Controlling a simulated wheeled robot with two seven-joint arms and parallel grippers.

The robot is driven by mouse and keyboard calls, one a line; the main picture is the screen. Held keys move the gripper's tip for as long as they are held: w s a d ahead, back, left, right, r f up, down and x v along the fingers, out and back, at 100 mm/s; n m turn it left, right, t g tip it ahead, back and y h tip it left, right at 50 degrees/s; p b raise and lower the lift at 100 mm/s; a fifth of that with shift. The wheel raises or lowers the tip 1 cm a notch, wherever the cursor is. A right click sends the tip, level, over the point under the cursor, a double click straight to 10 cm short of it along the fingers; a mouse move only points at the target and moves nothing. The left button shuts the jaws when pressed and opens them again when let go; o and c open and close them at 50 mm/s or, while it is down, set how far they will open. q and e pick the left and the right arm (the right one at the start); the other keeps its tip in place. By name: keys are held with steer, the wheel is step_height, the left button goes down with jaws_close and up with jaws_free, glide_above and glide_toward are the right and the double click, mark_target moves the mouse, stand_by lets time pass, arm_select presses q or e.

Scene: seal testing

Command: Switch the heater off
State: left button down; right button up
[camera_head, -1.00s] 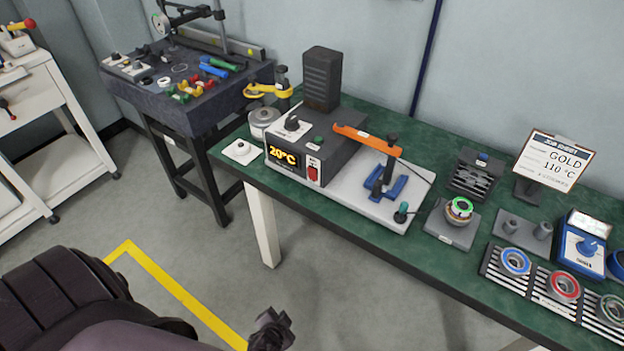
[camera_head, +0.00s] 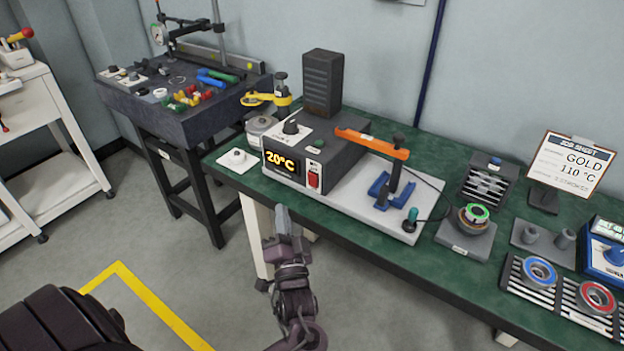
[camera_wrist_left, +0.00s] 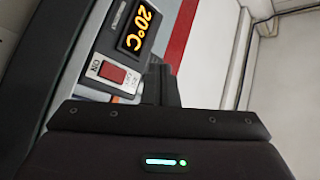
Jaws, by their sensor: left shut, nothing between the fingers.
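The heater (camera_head: 335,158) is a grey box on the green bench, with an orange bar on a blue stand at its right. Its display (camera_head: 281,161) reads 20°C; the display also shows in the left wrist view (camera_wrist_left: 140,28). Right of the display is a red rocker switch (camera_head: 314,180), seen beside an "ON" label in the left wrist view (camera_wrist_left: 112,73). My left gripper (camera_head: 283,212) is shut and empty, pointing up in front of the bench edge, below and apart from the switch. Its fingers (camera_wrist_left: 160,85) show near the switch in the wrist view. My right gripper is not in view.
The green bench (camera_head: 330,222) carries a white button pad (camera_head: 238,160) at left and bearings at right. A dark worktable (camera_head: 185,105) stands behind left. The floor in front is clear.

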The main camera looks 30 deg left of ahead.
mark_target(312, 180)
arm_select(q)
steer(key=w+b, duration=0.1)
steer(key=w, duration=0.1)
steer(key=w+b, duration=0.1)
steer(key=w, duration=0.2)
steer(key=w+r+b, duration=0.1)
steer(key=w, duration=0.2)
steer(key=shift+w+d, duration=0.15)
steer(key=shift+d, duration=0.2)
steer(key=shift+w+b, duration=0.2)
steer(key=shift+b, duration=0.1)
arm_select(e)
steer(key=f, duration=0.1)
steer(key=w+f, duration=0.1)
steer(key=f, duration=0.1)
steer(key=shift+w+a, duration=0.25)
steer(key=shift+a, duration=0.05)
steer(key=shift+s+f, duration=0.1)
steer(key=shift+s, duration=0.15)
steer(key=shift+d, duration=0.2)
arm_select(q)
steer(key=shift+w, duration=0.1)
stand_by(0.5)
